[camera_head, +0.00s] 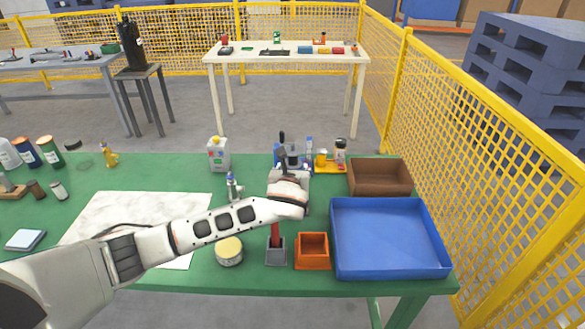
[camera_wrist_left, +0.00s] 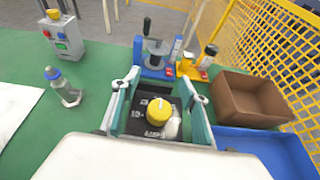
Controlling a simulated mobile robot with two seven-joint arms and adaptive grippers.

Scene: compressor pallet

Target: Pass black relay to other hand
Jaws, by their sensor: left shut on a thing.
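The black relay (camera_wrist_left: 135,127), a dark block with a yellow round knob and white print on its face, sits between the two teal fingers of my left gripper (camera_wrist_left: 157,100) in the left wrist view. The fingers are shut on its sides. In the head view my left gripper (camera_head: 287,170) is over the back middle of the green table, right of the white sheet; the relay is mostly hidden there by the gripper. My right gripper does not show in either view.
A blue clamp device (camera_wrist_left: 155,62) stands just beyond the gripper. A brown bin (camera_head: 380,177), blue tray (camera_head: 390,270) and orange box (camera_head: 312,251) are to the right. A clear bottle (camera_wrist_left: 66,92) and a grey button box (camera_head: 218,155) stand left.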

